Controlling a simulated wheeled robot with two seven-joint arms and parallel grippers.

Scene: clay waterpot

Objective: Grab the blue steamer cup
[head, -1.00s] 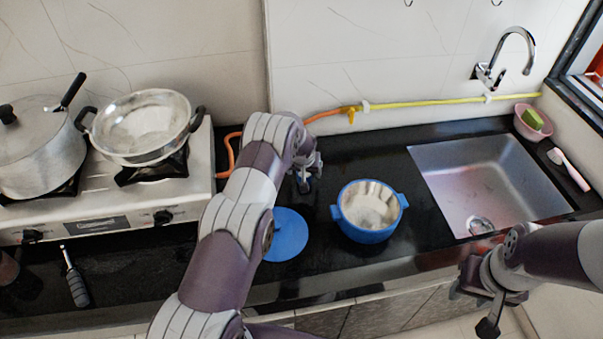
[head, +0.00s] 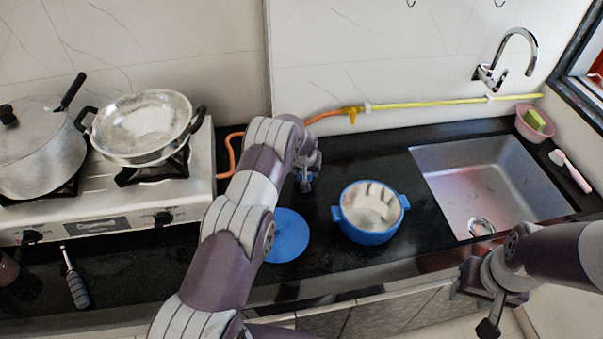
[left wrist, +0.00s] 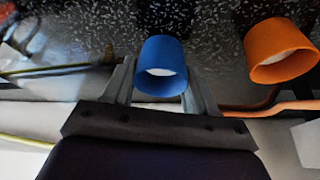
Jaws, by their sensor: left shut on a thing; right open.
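The small blue steamer cup (left wrist: 162,66) sits between the two fingers of my left gripper (left wrist: 160,90) in the left wrist view. The fingers press on its sides, and its open rim with a pale inside faces the camera. In the head view my left gripper (head: 306,178) is over the black counter, between the blue lid and the wall; only a small bit of blue shows there, and my arm hides much of the area. My right gripper (head: 471,308) is open and empty in front of the counter, below the sink.
An orange cup (left wrist: 280,52) is beside the blue cup in the left wrist view. A blue two-handled pot (head: 369,232) and a blue lid (head: 288,236) are on the counter. The sink (head: 490,180) is at right, the stove (head: 95,215) at left. An orange hose (head: 233,150) runs along the wall.

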